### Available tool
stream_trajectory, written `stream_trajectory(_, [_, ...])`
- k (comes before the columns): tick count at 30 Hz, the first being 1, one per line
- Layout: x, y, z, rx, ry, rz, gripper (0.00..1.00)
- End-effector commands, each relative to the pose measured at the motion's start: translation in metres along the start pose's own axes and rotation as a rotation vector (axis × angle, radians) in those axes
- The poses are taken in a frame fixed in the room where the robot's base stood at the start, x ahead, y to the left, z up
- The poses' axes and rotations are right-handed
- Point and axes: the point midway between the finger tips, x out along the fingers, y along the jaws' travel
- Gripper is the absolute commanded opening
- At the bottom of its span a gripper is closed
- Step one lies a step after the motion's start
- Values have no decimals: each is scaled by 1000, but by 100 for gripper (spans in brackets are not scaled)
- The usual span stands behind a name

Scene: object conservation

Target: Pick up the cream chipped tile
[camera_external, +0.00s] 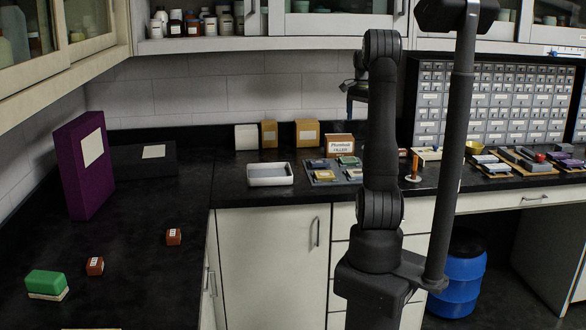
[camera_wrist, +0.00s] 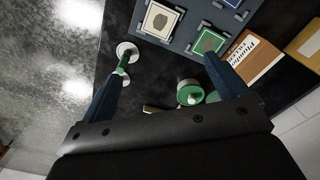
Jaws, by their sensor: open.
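A cream tile (camera_wrist: 160,20) with a dark patch in its middle lies on a grey board (camera_wrist: 190,33) at the top of the wrist view. A chipped edge is too small to make out. In the external view the board (camera_external: 335,181) holds several small tiles, with a cream-yellow one (camera_external: 324,175) at its front left. My gripper (camera_wrist: 163,68) is open and empty, its blue fingers spread apart, and the cream tile appears beyond the fingertips. In the external view my gripper (camera_external: 350,100) hangs above the counter, partly hidden by my arm.
A green tile (camera_wrist: 208,42) lies beside the right finger. A green round jar (camera_wrist: 190,92) and a white disc with a green part (camera_wrist: 125,57) are near the fingers. A white tray (camera_external: 270,180) stands left of the board.

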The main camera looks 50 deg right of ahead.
Motion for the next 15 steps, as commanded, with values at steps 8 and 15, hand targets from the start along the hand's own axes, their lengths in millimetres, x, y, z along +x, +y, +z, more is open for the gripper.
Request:
stream_trajectory(8, [24,0,-2,-551,-1,1,91])
stream_trajectory(15, [35,0,-2,-849,0,0,91])
